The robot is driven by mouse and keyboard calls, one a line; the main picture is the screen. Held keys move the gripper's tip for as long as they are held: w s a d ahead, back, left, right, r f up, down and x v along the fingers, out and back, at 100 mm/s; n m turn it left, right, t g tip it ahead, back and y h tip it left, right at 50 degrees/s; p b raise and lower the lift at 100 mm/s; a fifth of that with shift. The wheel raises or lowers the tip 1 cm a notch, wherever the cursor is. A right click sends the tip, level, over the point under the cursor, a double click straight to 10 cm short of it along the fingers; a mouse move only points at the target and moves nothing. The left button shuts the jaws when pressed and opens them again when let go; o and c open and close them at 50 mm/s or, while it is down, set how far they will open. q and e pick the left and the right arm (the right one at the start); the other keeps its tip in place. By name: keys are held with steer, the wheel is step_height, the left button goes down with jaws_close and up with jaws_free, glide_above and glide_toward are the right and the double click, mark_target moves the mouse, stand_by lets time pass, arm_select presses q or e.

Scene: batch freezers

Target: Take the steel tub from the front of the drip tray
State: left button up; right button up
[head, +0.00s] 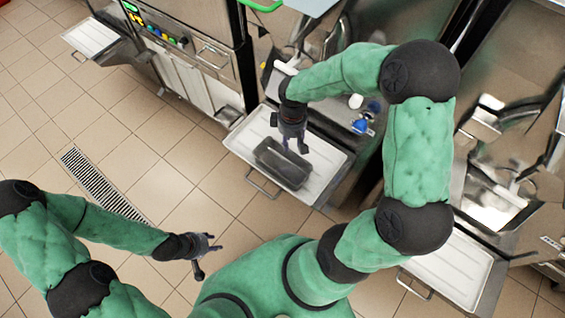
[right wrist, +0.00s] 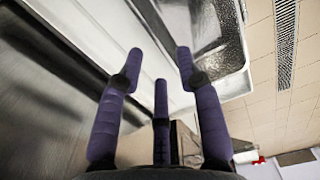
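The steel tub (head: 283,163) is a grey rectangular open container lying on the white drip tray (head: 325,185) in the head view. Its near wall also shows at the top of the right wrist view (right wrist: 212,38), with part of the white tray (right wrist: 82,22) beside it. My right gripper (head: 292,145) is above the tub's far edge, fingers pointing down. In the right wrist view its fingers (right wrist: 160,68) are spread with nothing between them; whether they touch the tub is unclear. My left gripper (head: 210,252) is open and empty over the floor, well away from the tub.
A freezer machine with blue-capped parts (head: 361,125) stands behind the tray. Another white tray (head: 90,37) is at the upper left, and one more (head: 455,270) at the lower right. A floor drain grate (head: 100,185) lies in the open tiled floor at left.

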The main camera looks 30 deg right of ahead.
mark_target(290, 160)
step_height(290, 160, down, 3)
steer(key=shift+w+d+f+b, duration=0.1)
steer(key=shift+b, duration=0.25)
step_height(290, 160, down, 5)
steer(key=shift+f+b, duration=0.1)
steer(key=shift+b, duration=0.85)
jaws_close()
